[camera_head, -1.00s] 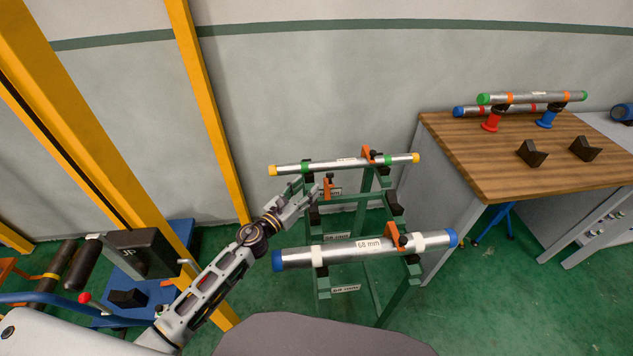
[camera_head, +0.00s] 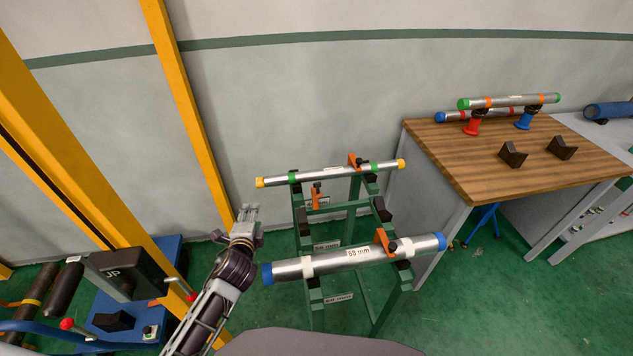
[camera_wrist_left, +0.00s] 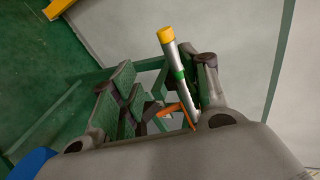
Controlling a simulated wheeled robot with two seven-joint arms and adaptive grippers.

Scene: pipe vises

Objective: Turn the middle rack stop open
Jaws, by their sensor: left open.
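The green rack (camera_head: 303,250) has three tiers. The middle rack stop (camera_head: 317,195) is a small orange piece with a dark knob, standing at the left part of the empty middle tier. My left gripper (camera_head: 248,212) is open and empty, left of the rack and apart from the stop. In the left wrist view its spread fingers (camera_wrist_left: 165,75) frame the yellow-capped pipe (camera_wrist_left: 170,60) and an orange piece (camera_wrist_left: 178,108); which stop this is I cannot tell. My right gripper is not in view.
A yellow-ended pipe (camera_head: 330,173) lies on the back tier and a blue-ended 68 mm pipe (camera_head: 335,261) on the front tier, each with an orange stop over it. A wooden bench (camera_head: 510,165) stands right. A yellow post (camera_head: 190,110) rises behind my left arm.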

